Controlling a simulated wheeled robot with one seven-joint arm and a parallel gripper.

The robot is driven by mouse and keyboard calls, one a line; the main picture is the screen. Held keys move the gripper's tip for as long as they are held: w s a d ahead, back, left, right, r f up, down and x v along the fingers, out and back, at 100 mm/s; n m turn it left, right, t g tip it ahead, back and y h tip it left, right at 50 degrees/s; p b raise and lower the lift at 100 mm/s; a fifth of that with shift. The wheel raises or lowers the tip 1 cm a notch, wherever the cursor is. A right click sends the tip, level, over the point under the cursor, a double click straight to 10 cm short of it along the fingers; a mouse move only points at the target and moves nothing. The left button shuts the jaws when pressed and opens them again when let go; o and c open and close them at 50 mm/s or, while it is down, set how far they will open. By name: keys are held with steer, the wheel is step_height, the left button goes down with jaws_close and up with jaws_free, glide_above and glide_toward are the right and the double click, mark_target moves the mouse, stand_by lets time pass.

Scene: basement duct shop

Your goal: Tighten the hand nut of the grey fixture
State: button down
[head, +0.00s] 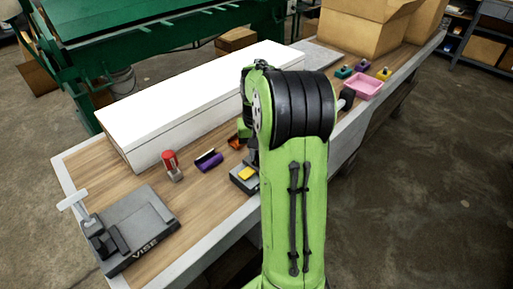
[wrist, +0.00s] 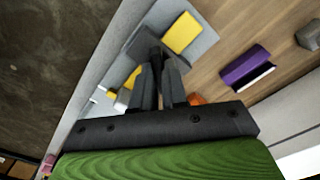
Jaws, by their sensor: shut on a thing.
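The grey fixture (head: 245,182) stands near the front edge of the bench, partly hidden behind my arm. In the wrist view the grey fixture (wrist: 200,48) carries a yellow block (wrist: 182,33). My gripper (wrist: 157,62) is at the fixture beside the yellow block, its two dark fingers close together. It is shut on a dark part there, which appears to be the hand nut (wrist: 146,43). The fingers cover much of that part, so its shape and seating cannot be told. In the head view my arm mostly hides the gripper.
A purple piece (head: 209,161), a red-topped object (head: 170,163) and a grey vise (head: 128,232) stand left of the fixture. A long white box (head: 200,95) lies behind. A pink tray (head: 363,87) and small coloured pieces are farther right.

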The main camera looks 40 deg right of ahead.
mark_target(257, 154)
steer(key=m+p, duration=0.2)
steer(key=m, duration=0.3)
steer(key=shift+r, duration=0.1)
steer(key=shift+m+p, duration=0.6)
steer(key=shift+m, duration=1.9)
steer(key=c, duration=1.2)
jaws_free()
steer(key=shift+o, duration=0.2)
step_height(257, 154, up, 16)
steer(key=p, duration=0.5)
steer(key=shift+f, duration=0.2)
